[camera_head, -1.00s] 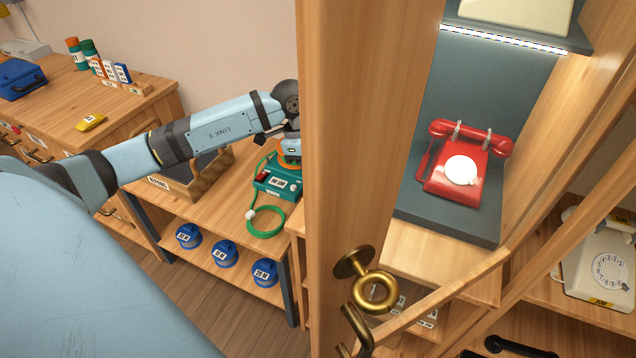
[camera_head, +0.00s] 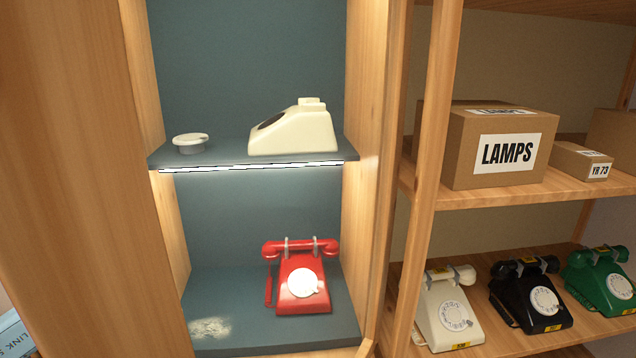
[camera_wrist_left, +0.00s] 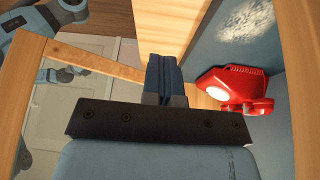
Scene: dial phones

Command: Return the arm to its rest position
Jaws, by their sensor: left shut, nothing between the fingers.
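My left gripper (camera_wrist_left: 163,78) shows in the left wrist view, its fingers shut together with nothing between them. It is near the wooden edge of the display cabinet (camera_head: 380,150). A red dial phone (camera_head: 303,283) stands on the cabinet's lower dark shelf in the head view, and it also shows to the right of the gripper in the wrist view (camera_wrist_left: 226,84), apart from the fingers. In the head view only a piece of my left arm (camera_head: 14,335) shows at the lower left corner; the gripper there is hidden or outside the picture. My right gripper is not in view.
The cabinet's upper shelf holds a cream phone body (camera_head: 295,132) and a small round white part (camera_head: 190,143). A rack at right holds a LAMPS box (camera_head: 490,150) and cream (camera_head: 447,318), black (camera_head: 532,300) and green (camera_head: 602,285) phones. A wooden panel (camera_head: 80,180) stands at left.

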